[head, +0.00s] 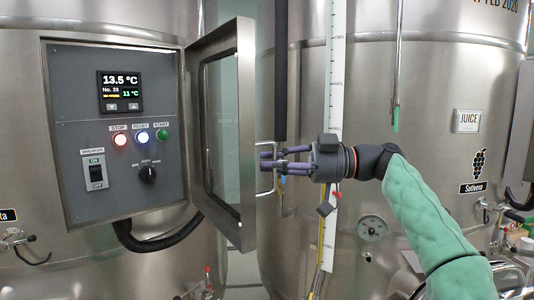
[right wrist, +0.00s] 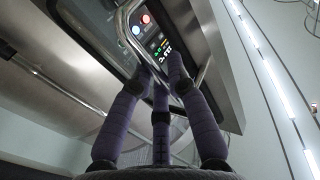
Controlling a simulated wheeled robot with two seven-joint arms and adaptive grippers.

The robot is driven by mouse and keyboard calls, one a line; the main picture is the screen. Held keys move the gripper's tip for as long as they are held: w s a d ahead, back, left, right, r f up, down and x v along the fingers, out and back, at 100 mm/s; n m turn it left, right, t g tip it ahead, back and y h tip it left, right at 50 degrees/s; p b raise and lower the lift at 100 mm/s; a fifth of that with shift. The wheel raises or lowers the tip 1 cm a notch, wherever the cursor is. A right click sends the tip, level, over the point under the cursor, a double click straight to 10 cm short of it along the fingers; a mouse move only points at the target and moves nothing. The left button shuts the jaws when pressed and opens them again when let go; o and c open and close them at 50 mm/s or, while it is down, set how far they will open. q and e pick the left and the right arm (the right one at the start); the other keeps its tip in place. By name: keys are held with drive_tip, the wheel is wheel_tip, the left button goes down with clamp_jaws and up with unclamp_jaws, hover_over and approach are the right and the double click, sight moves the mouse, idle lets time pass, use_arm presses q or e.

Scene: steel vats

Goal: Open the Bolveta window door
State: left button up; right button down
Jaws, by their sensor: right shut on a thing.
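The window door (head: 245,140) is a steel-framed glass door hinged at the right edge of the grey control box (head: 110,195). It stands swung well out from the box, and the panel behind it is exposed. Its metal bar handle (head: 272,182) is on the door's outer side. My right gripper (head: 266,160) is shut on the handle, its purple fingers reaching in from the right. In the right wrist view the fingers (right wrist: 165,68) close around the curved handle bar (right wrist: 123,22), with the lit panel beyond. My left gripper is not in view.
The panel has a temperature display (head: 120,92), lit buttons (head: 141,136), a breaker switch (head: 96,175) and a rotary knob (head: 148,174). A black cable (head: 160,238) hangs below the box. A second steel vat (head: 440,90) with a white level scale (head: 336,80) stands behind my right arm.

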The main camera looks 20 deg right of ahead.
drive_tip(key=shift+w+d, duration=0.15)
idle(0.4)
drive_tip(key=c, duration=1.2)
unclamp_jaws()
drive_tip(key=v, duration=1.2)
